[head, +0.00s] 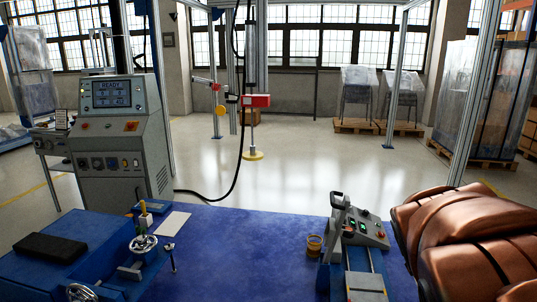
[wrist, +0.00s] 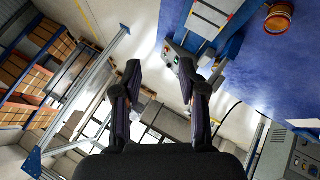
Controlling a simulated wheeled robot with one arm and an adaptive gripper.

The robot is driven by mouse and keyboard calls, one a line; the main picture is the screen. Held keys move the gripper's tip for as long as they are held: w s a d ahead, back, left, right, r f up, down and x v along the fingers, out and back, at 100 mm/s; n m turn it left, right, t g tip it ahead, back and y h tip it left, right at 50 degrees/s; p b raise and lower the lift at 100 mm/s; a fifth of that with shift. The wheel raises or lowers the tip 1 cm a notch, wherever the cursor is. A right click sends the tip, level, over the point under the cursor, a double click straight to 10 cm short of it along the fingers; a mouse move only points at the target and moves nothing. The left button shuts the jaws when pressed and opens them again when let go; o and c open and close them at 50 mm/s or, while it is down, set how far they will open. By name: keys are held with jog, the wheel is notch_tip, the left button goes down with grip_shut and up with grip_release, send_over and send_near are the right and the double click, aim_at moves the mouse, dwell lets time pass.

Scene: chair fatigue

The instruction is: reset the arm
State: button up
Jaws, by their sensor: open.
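My gripper (wrist: 160,68) is open and empty in the wrist view, with its two dark fingers spread apart. It is not seen in the head view. A test frame's upright actuator (head: 250,60) carries a red block (head: 257,101) and a rod ending in a yellow foot (head: 253,155), above the floor in the picture. A side arm (head: 205,81) with a yellow disc (head: 221,111) is to its left. A small grey control box (head: 372,234) with lit buttons and an upright handle (head: 339,205) stands on the blue surface. The box also shows beyond my fingers in the wrist view (wrist: 171,58).
A grey console (head: 115,150) reading READY stands left. The blue surface (head: 240,245) bears a vise (head: 143,243) at left and an orange cup (head: 314,245). Brown leather padding (head: 465,230) fills the right front. Wrapped chairs (head: 358,90) stand on pallets behind. The middle floor is clear.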

jog(key=s+a+r+g+y+p, duration=0.2)
jog(key=s+a+p, duration=0.2)
jog(key=s, duration=0.4)
jog(key=s+a+r+m+g+y+p, duration=0.1)
jog(key=s+a+r+g+y+p, duration=0.1)
jog(key=s+a+p, duration=0.3)
jog(key=s+a+r+g+y+p, duration=0.1)
jog(key=s+a+r+g+p, duration=0.1)
jog(key=s+a+g+p, duration=0.2)
jog(key=s+p, duration=0.3)
jog(key=s, duration=0.4)
jog(key=shift+s+a+r+y, duration=0.25)
jog(key=shift+a+r+y, duration=0.05)
jog(key=shift+a+y, duration=0.1)
